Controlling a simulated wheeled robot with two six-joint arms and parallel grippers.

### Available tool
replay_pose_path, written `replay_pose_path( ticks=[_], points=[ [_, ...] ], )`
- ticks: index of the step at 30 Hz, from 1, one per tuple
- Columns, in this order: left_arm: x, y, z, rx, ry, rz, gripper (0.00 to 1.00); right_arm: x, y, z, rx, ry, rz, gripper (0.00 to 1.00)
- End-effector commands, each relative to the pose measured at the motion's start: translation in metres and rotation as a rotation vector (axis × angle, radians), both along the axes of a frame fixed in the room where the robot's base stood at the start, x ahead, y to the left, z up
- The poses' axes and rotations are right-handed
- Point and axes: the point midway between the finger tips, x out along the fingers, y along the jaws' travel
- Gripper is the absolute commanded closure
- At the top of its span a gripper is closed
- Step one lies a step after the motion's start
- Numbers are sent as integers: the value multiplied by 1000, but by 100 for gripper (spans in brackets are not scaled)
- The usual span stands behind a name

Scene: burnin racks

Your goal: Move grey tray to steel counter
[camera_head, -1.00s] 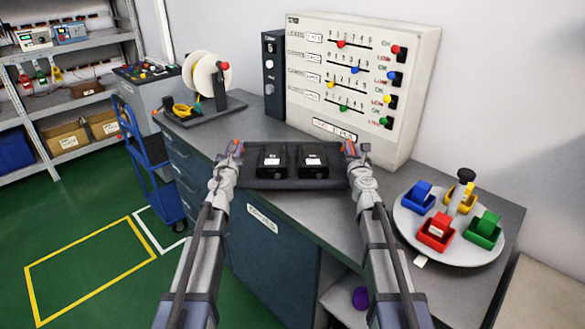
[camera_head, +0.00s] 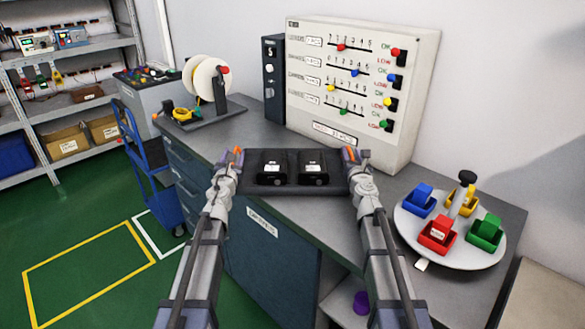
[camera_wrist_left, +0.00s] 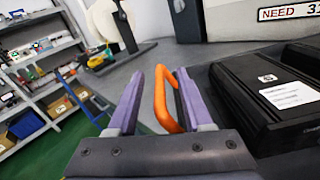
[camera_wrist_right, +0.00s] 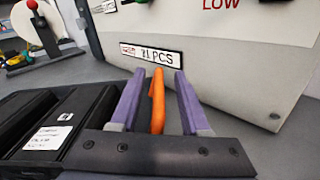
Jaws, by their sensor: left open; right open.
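The dark grey tray (camera_head: 293,188) carries two black boxes, the left one (camera_head: 272,168) and the right one (camera_head: 313,168), with white labels. It is at the front edge of the grey-topped counter (camera_head: 400,187); whether it rests fully on it is hard to tell. My left gripper (camera_head: 233,156) is open at the tray's left end, its fingers on either side of an orange handle (camera_wrist_left: 163,100). My right gripper (camera_head: 352,155) is open at the right end, its fingers on either side of another orange handle (camera_wrist_right: 156,100).
A white panel with sliders (camera_head: 360,85) stands behind the tray. A round turntable with coloured bins (camera_head: 450,255) is on the right, and a reel stand (camera_head: 205,85) at the back left. A blue cart (camera_head: 150,170) and shelves (camera_head: 75,85) stand left on green floor.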

Motion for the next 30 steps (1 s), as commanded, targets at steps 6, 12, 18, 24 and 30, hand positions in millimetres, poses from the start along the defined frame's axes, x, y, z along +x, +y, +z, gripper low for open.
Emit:
replay_pose_path(
  ticks=[6, 12, 18, 24, 30],
  points=[
    [-41, 0, 0, 0, 0, 1, 49, 0, 1, 0, 0, 0, 1, 54],
    [-83, 1, 0, 1, 1, 2, 49, 0, 1, 0, 0, 0, 1, 54],
    [-106, 1, 0, 1, 1, 2, 49, 0, 1, 0, 0, 0, 1, 54],
    [-107, 1, 0, 1, 1, 2, 49, -1, 1, 0, 0, 0, 1, 54],
    [-107, 1, 0, 1, 0, 3, 49, -15, 1, 0, 0, 0, 1, 54]
  ],
)
